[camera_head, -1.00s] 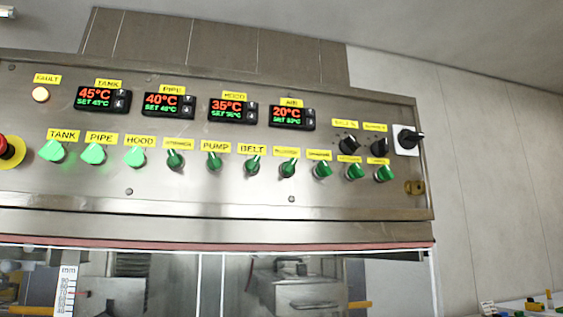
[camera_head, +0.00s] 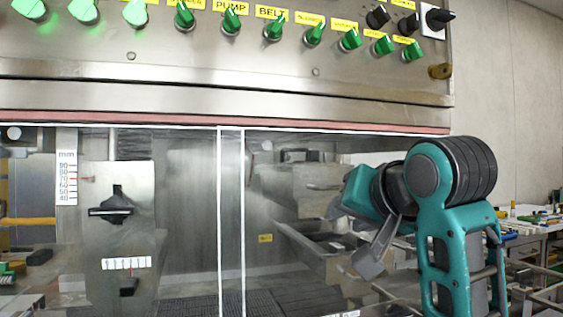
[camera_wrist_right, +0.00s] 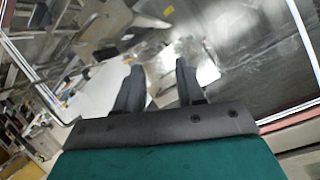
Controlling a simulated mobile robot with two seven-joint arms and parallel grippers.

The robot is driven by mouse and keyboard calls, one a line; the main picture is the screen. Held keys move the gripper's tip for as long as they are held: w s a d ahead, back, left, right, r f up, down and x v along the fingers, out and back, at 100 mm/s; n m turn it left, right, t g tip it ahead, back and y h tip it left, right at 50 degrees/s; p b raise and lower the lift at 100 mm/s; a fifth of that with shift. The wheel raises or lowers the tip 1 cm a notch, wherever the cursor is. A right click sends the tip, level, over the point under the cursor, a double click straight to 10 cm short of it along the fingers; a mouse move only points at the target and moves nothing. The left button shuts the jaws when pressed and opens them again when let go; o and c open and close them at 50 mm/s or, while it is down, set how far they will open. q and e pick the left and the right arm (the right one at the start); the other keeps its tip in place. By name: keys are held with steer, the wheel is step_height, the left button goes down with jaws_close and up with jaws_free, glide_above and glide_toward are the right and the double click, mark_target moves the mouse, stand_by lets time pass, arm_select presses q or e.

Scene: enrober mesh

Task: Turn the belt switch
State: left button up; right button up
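The belt switch (camera_head: 273,25) is a green knob under the yellow BELT label (camera_head: 271,12) on the steel control panel, near the top of the head view. My right gripper (camera_head: 352,240) is in front of the machine's window, below and to the right of the switch, well apart from it. In the right wrist view its two grey fingers (camera_wrist_right: 158,85) stand apart with nothing between them. The switch cannot be made out in the right wrist view. My left gripper is not in view.
Similar green knobs flank the switch: the PUMP knob (camera_head: 232,21) on the left and another knob (camera_head: 313,35) on the right. A red-edged ledge (camera_head: 200,118) runs below the panel. A cluttered bench (camera_head: 528,222) stands at the far right.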

steer(key=s+a+r+t+y, duration=0.1)
steer(key=s+a+r, duration=0.15)
steer(key=r, duration=0.55)
steer(key=s+a+r+t, duration=0.1)
steer(key=s+r, duration=0.2)
steer(key=r, duration=0.5)
steer(key=t+y+p, duration=0.1)
steer(key=t+p, duration=0.1)
steer(key=p, duration=0.4)
glide_toward(279, 23)
steer(key=x, duration=0.8)
steer(key=shift+p, duration=0.35)
steer(key=shift+w+a, duration=0.15)
steer(key=shift+w, duration=0.45)
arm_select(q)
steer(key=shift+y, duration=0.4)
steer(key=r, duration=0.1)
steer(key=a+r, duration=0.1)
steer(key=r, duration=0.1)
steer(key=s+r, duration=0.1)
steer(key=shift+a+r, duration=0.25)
arm_select(e)
steer(key=shift+c, duration=1.3)
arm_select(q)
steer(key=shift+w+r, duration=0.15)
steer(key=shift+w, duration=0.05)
arm_select(e)
jaws_close()
